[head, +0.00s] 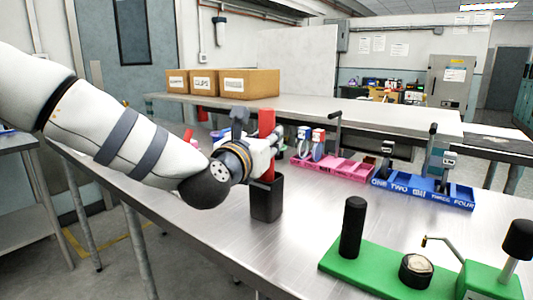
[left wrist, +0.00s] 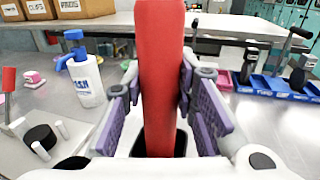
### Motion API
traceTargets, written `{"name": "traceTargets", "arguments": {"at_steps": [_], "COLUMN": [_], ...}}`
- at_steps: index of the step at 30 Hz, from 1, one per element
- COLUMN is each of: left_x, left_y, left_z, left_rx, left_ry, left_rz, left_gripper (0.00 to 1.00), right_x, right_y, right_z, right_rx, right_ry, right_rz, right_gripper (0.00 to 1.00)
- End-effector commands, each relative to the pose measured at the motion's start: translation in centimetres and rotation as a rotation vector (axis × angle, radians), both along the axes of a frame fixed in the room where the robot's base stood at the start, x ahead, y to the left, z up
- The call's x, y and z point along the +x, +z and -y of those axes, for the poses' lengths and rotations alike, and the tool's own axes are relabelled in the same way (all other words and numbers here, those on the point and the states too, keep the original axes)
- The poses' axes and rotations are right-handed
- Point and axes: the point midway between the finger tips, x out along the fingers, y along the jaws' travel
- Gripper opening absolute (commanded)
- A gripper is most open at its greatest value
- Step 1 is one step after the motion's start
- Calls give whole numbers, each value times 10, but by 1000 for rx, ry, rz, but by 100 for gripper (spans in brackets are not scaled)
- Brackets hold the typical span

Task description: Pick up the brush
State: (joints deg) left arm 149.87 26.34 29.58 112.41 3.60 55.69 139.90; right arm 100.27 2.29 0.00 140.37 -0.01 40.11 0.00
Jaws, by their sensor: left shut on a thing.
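The brush (head: 267,122) shows as a red handle standing upright. Its lower end is inside a black square holder (head: 266,203) on the metal table, so the bristles are hidden. My left gripper (head: 268,160) is shut on the red handle above the holder. In the left wrist view the red brush handle (left wrist: 161,75) runs down between the two purple-padded fingers (left wrist: 160,95). It goes into the dark opening of the holder (left wrist: 181,144). My right gripper is not in view.
A pink tray (head: 345,172) and a blue tray (head: 455,199) stand behind and right. A green fixture (head: 375,270) with a black post is at the front right. A white bottle (left wrist: 88,82) with a blue top stands left of my gripper in the left wrist view.

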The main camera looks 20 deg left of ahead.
Motion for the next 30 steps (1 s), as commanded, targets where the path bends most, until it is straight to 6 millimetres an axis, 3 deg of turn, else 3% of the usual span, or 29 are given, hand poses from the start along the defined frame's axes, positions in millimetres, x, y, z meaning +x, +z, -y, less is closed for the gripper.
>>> {"name": "traceTargets", "arguments": {"at_steps": [5,15,21,24,30], "left_x": [-1,-2,-1,0,0], "left_y": [26,115,158,171,180], "left_z": [0,0,0,0,0], "left_rx": [-3,-2,-1,0,0], "left_ry": [2,2,0,1,-1], "left_rz": [9,13,8,4,1], "left_gripper": [0,0,0,0,0], "right_x": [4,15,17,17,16], "right_y": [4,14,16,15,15], "right_z": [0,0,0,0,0], "right_rx": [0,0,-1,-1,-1], "right_ry": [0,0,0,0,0], "right_rz": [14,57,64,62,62], "right_gripper": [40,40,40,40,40]}}
